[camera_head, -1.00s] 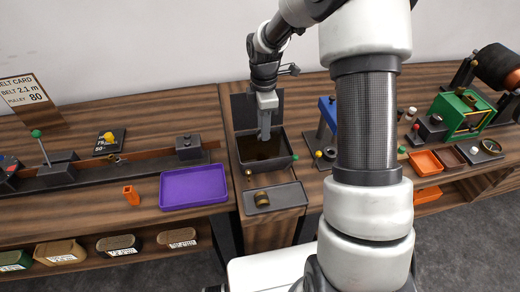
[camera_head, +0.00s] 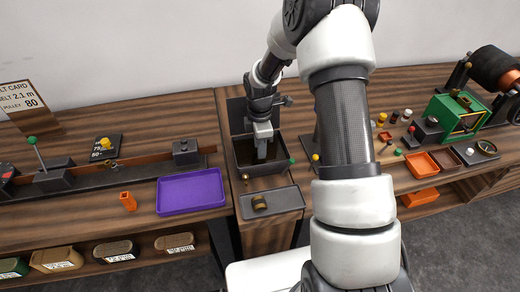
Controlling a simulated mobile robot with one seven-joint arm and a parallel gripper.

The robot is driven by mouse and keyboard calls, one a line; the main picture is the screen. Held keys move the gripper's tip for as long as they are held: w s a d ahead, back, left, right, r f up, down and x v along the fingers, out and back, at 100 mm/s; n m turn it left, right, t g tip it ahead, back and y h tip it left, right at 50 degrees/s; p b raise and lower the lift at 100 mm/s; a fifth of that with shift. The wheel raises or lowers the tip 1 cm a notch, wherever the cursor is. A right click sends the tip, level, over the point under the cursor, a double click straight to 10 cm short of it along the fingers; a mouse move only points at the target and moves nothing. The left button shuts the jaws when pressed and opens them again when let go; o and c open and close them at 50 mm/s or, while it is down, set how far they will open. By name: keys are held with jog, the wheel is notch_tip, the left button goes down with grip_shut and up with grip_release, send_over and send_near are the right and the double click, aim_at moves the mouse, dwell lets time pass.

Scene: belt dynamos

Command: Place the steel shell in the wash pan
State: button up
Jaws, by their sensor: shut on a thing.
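The wash pan looks to be the dark rectangular pan (camera_head: 270,169) with brownish contents, at the centre of the bench. My gripper (camera_head: 262,152) points down inside the pan's outline, its fingertips low between the walls. It is shut on a small grey thing, taken to be the steel shell, which can hardly be told from the fingers. Whether it touches the pan's floor or contents cannot be told.
A grey plate (camera_head: 285,201) with a brass-coloured round part (camera_head: 259,202) lies just in front of the pan. A purple tray (camera_head: 190,193) is to the left, with an orange block (camera_head: 128,201) beside it. A green machine (camera_head: 459,115) stands at the right.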

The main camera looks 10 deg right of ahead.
jog(key=o, duration=1.1)
jog(key=shift+r, duration=0.1)
